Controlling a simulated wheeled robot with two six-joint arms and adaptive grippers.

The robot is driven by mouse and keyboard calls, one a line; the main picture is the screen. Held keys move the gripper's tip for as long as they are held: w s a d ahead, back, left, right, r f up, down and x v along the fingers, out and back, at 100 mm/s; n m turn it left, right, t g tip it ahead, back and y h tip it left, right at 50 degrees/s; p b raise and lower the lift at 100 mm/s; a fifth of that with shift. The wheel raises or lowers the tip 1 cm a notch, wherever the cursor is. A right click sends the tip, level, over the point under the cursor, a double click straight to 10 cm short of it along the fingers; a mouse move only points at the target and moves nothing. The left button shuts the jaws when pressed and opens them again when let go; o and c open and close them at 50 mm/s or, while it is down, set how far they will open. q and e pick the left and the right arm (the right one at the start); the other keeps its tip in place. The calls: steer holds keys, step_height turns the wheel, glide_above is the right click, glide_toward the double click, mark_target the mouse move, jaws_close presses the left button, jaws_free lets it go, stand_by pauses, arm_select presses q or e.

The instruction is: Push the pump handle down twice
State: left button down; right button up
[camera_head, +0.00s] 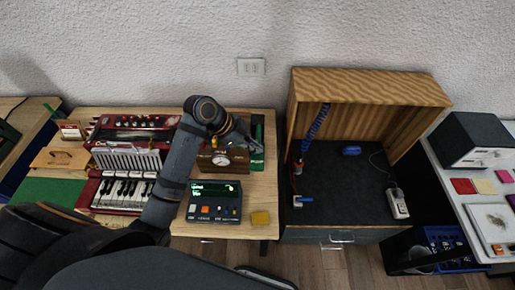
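A wooden box with a round white gauge (220,160) stands on the wooden table at the centre-left. I cannot make out a pump handle clearly; the wrist and gripper cover the top and back of this box. My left gripper (248,140) is above the right part of the box, beside a green upright piece (258,158). It is small and dark, so I cannot tell whether its fingers are open or shut, or whether it touches anything. My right gripper is not in view.
A red piano action model (125,192) with keys stands left of my arm. A wooden-hooded bench (370,88) stands to the right.

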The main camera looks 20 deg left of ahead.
mark_target(253, 156)
arm_select(q)
steer(key=shift+s+d+f+b, duration=0.1)
steer(key=shift+s+f+b, duration=0.15)
steer(key=shift+f, duration=0.35)
steer(key=shift+s+d+f+b, duration=0.1)
steer(key=shift+s+f+b, duration=0.15)
steer(key=shift+f, duration=0.3)
steer(key=shift+s+f+b, duration=0.2)
steer(key=shift+f+b, duration=0.05)
steer(key=shift+f, duration=0.35)
stand_by(1.8)
steer(key=shift+w+a+r+p, duration=0.1)
steer(key=shift+w+r+p, duration=0.3)
steer(key=shift+r+p, duration=0.65)
steer(key=shift+w+a+r+p, duration=0.15)
steer(key=shift+w+r+p, duration=0.25)
steer(key=shift+r+p, duration=0.65)
steer(key=shift+w+a+r+p, duration=0.1)
steer(key=shift+w+r+p, duration=0.3)
steer(key=shift+r+p, duration=0.65)
steer(key=shift+r, duration=0.15)
steer(key=shift+w, duration=0.1)
steer(key=r+p, duration=0.1)
steer(key=w+r+p, duration=0.1)
steer(key=r, duration=0.1)
steer(key=w+r+p, duration=0.1)
steer(key=shift+a+r, duration=0.25)
steer(key=shift+a, duration=0.05)
